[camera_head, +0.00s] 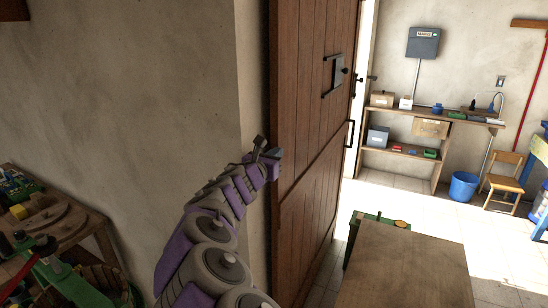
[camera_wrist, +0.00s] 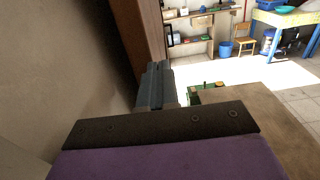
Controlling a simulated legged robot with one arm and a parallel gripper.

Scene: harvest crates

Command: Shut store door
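The store door (camera_head: 310,130) is a tall brown plank door standing open, seen at a slant beside the plastered wall. It carries a dark latch plate (camera_head: 338,75) and a dark pull handle (camera_head: 350,134) near its far edge. The bright doorway opens beyond it. My gripper (camera_head: 268,152) is in front of the door's near edge, at the wall corner; I cannot tell whether it touches the door. In the wrist view my gripper's fingers (camera_wrist: 155,85) lie close together with nothing seen between them. The door (camera_wrist: 143,38) rises behind them there.
A brown flat-topped surface (camera_head: 408,262) stands right of the door, with a green box (camera_head: 378,222) at its far end. Beyond lie a shelf bench (camera_head: 435,116), blue bucket (camera_head: 463,186) and wooden chair (camera_head: 504,176). A cluttered workbench (camera_head: 75,222) is at left. Pale floor shows beyond the door.

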